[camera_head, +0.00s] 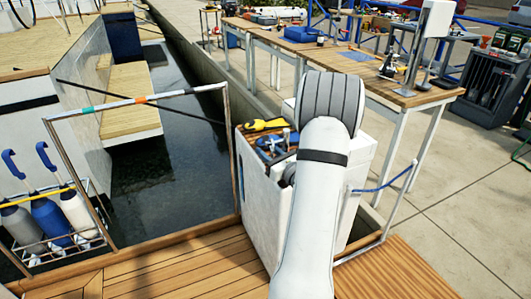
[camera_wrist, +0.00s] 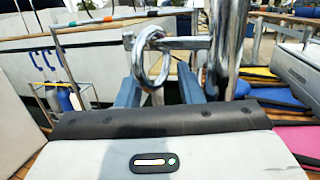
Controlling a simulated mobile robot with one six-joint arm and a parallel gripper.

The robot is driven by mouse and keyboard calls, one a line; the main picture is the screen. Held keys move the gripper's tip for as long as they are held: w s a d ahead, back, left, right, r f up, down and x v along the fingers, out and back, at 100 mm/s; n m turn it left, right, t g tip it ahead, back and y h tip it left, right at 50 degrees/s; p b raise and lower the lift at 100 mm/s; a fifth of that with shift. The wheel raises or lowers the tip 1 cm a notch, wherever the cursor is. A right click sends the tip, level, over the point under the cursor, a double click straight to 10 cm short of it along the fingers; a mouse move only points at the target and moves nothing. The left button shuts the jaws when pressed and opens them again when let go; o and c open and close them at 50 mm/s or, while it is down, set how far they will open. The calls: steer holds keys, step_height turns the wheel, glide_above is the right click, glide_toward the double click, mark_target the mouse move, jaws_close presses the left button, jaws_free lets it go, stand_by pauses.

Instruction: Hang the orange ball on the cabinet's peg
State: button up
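No orange ball shows clearly in either view. The white cabinet (camera_head: 262,208) stands at the deck's edge in the head view, partly hidden behind my arm. I cannot make out its peg for sure. In the wrist view, my gripper (camera_wrist: 160,88) has two blue-grey fingers standing apart. A shiny metal ring (camera_wrist: 152,58) shows beyond and between them, by a horizontal metal bar (camera_wrist: 185,43). I see nothing clearly held between the fingers. My gripper is hidden behind my arm in the head view.
A thick chrome post (camera_wrist: 226,45) rises close to the right finger. A metal rail (camera_head: 160,97) with teal and orange bands stands left of the cabinet. Fenders (camera_head: 48,218) sit in a rack at left. A long workbench (camera_head: 395,92) stands behind.

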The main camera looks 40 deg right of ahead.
steer(key=shift+s, duration=0.1)
steer(key=s, duration=0.7)
steer(key=shift+s+f, duration=0.3)
steer(key=shift+f, duration=0.15)
steer(key=shift+f, duration=0.1)
